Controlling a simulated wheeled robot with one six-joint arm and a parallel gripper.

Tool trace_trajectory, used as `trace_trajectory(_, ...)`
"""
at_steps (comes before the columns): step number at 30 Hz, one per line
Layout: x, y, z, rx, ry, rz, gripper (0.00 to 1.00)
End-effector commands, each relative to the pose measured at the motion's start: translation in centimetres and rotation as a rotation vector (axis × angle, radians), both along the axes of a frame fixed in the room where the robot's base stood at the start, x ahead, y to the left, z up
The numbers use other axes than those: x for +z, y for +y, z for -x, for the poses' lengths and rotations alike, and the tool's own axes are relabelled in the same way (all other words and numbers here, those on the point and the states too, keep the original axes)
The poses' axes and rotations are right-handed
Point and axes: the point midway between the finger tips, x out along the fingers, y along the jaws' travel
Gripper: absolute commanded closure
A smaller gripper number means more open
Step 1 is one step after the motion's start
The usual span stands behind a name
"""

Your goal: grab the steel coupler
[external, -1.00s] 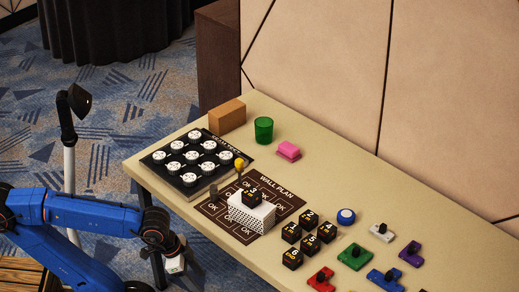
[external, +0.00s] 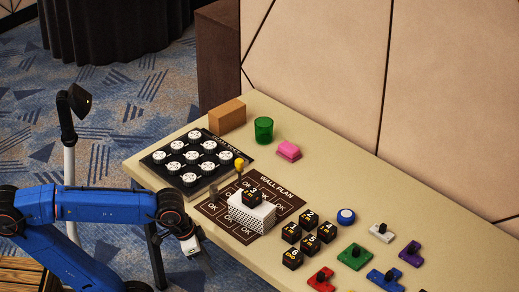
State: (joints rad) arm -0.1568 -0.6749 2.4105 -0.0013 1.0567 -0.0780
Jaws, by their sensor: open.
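A small grey metallic piece (external: 213,188) stands on the table between the black tray and the wall plan mat; it looks like the steel coupler, but it is too small to be sure. My gripper (external: 207,263) hangs off the table's near-left edge, pointing down and empty. It is lower in the picture than the grey piece and apart from it. Its fingers are small and dark.
A black tray of white round pieces (external: 191,162) lies left of the wall plan mat (external: 288,199). A white perforated block (external: 250,215) carries a black cube (external: 252,197). A yellow-topped peg (external: 239,165) stands close by. Several black cubes and coloured pieces lie right.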

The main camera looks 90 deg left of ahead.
Motion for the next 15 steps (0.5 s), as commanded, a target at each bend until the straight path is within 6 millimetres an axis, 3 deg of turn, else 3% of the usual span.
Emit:
trace_trajectory(6,3.9,5.2,-2.5,0.236,0.058,0.039,0.55)
trace_trajectory(15,8.3,13.3,-4.3,0.554,0.131,0.100,0.55)
